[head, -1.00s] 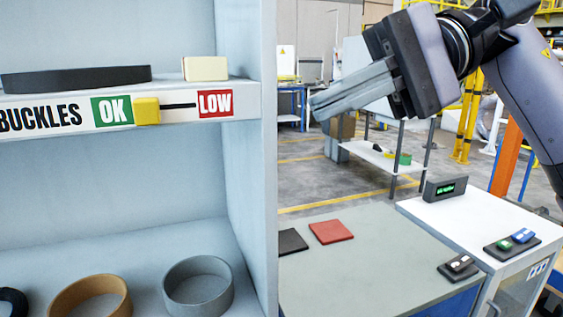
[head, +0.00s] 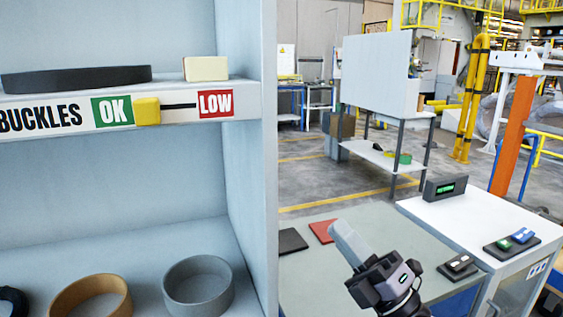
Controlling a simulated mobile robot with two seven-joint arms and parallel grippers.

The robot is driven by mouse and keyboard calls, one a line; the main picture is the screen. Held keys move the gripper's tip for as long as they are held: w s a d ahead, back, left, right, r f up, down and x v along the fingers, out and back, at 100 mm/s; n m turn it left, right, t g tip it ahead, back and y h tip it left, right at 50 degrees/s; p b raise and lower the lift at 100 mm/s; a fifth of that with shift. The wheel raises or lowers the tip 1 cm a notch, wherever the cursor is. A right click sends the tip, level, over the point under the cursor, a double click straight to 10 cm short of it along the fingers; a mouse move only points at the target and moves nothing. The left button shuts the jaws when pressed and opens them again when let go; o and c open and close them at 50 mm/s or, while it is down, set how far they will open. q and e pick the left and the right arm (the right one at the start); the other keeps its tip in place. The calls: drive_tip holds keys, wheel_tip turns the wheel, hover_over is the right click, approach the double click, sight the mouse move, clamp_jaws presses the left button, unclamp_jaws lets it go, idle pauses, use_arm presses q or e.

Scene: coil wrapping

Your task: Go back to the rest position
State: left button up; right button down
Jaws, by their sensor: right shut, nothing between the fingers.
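My right gripper (head: 340,234) is at the lower middle of the head view, over the grey-green table top (head: 300,270). Its fingers are together, with nothing between them, and point up and to the left. It partly covers a red square pad (head: 321,231). The yellow slider (head: 147,111) on the shelf's BUCKLES label sits beside the green OK mark (head: 112,111), away from the red LOW mark (head: 215,103). My left gripper is not in view.
A grey shelf unit (head: 268,160) fills the left side. Its lower shelf holds a grey ring (head: 198,287) and a tan ring (head: 90,297). A black pad (head: 292,241) lies on the table. A white cabinet (head: 450,215) with a small display (head: 446,188) stands at right.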

drive_tip(key=s+d+f+m+t+h, duration=0.1)
drive_tip(key=d+f+m+h, duration=0.1)
drive_tip(key=f+m+h, duration=0.4)
drive_tip(key=s+d+f+m+t+h, duration=0.1)
drive_tip(key=d+f+m+h, duration=0.1)
drive_tip(key=f+m+h, duration=0.4)
drive_tip(key=s+d+f+m+g+h, duration=0.2)
drive_tip(key=s+f+m, duration=0.5)
drive_tip(key=f, duration=0.6)
drive_tip(key=s+d+f+m+g+h, duration=0.2)
drive_tip(key=s+d+f+m+g, duration=0.2)
drive_tip(key=s+f, duration=0.8)
drive_tip(key=f+m+g, duration=0.1)
drive_tip(key=m+g, duration=0.1)
drive_tip(key=m, duration=0.2)
drive_tip(key=shift+d+g, duration=0.15)
drive_tip(key=shift+g, duration=0.25)
